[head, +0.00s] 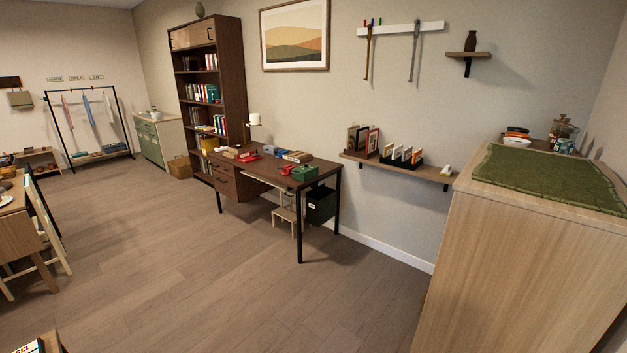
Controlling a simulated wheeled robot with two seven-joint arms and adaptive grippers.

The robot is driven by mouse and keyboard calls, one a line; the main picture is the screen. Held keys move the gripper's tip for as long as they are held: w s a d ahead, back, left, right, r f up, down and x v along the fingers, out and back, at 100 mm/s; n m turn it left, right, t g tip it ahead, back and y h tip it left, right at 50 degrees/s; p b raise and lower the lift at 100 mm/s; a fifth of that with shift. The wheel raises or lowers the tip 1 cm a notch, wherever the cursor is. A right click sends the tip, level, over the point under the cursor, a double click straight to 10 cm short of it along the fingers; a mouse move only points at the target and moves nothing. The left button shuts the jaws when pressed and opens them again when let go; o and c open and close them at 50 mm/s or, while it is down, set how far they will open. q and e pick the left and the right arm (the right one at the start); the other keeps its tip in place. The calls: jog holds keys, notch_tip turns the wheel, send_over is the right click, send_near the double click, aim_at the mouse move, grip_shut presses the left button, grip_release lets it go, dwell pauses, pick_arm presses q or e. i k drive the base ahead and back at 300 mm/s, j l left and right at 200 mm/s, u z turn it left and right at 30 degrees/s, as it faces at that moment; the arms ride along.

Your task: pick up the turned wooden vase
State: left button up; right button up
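A dark brown vase (471,41) stands upright on a small wall shelf (468,54) at the upper right. It looks like turned wood, but it is small in the view. Neither of my grippers shows in the head view.
A tall wooden cabinet (515,270) with a green shaggy rug (550,178) on top fills the right side. A dark desk (325,170) with small items stands mid-room. A low wall shelf (425,172) holds cards or books. The floor (210,285) in front is clear.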

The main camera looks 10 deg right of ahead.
aim_at(472, 42)
jog(key=i+u, duration=0.1)
jog(key=i, duration=0.95)
jog(key=i+z, duration=0.15)
jog(key=i, duration=0.4)
jog(key=i+j+z, duration=0.15)
jog(key=i, duration=0.35)
jog(key=i+z, duration=1)
jog(key=z, duration=0.3)
jog(key=i+z, duration=0.1)
jog(key=z, duration=0.35)
jog(key=i+z, duration=0.2)
jog(key=z, duration=0.25)
jog(key=i+z, duration=0.25)
jog(key=z, duration=0.15)
jog(key=i+j+z, duration=0.15)
jog(key=z, duration=0.3)
